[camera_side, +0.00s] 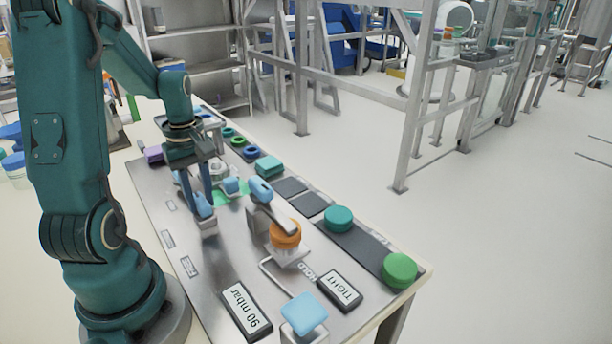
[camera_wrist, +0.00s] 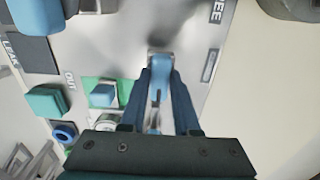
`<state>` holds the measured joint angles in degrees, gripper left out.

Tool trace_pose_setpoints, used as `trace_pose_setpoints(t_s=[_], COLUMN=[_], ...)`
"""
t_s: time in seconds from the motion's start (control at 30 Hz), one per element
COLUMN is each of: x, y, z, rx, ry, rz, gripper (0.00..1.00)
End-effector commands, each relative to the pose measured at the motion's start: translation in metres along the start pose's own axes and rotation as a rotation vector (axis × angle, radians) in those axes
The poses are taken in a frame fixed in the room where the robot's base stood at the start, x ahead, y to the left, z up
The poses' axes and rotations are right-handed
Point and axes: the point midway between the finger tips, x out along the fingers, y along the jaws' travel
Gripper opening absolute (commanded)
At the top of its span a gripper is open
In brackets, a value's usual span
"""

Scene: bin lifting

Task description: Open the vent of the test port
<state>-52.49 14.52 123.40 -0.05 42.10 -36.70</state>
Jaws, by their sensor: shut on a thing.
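My gripper (camera_side: 204,200) points down over the left part of the metal panel (camera_side: 160,190). It is shut on a light blue handle (camera_wrist: 160,70), which shows between and beyond the dark blue fingers in the wrist view. In the side view the handle (camera_side: 203,211) sits low at the fingertips, over a small grey block. I cannot tell whether this handle is the vent. An orange-lidded jar (camera_side: 286,234) stands in a fixture right of the gripper, under a clamp arm with a light blue grip (camera_side: 261,190). One display (camera_side: 238,312) reads "90 mbar"; another (camera_side: 340,289) reads "TIGHT".
A light blue block (camera_side: 231,186) on a green patch (camera_side: 219,197) is close right of my gripper. A teal block (camera_side: 269,166), a teal round piece (camera_side: 339,218) and a green one (camera_side: 399,269) line the far edge. A light blue square pad (camera_side: 304,313) is at the front.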

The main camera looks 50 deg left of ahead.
Motion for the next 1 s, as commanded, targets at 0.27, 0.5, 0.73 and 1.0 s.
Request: trace_pose_setpoints(t_s=[0.27, 0.5, 0.73, 1.0], x=[-0.001, 0.000, -0.004, -0.037], y=[0.000, 0.000, 0.001, 0.001], z=[0.000, 0.000, -0.001, -0.002], rx=[0.005, 0.003, 0.002, 0.003], ry=[0.002, 0.001, 0.004, 0.007], rz=[0.000, 0.000, 0.002, 0.004], gripper=[0.00, 0.60, 0.60, 0.60])
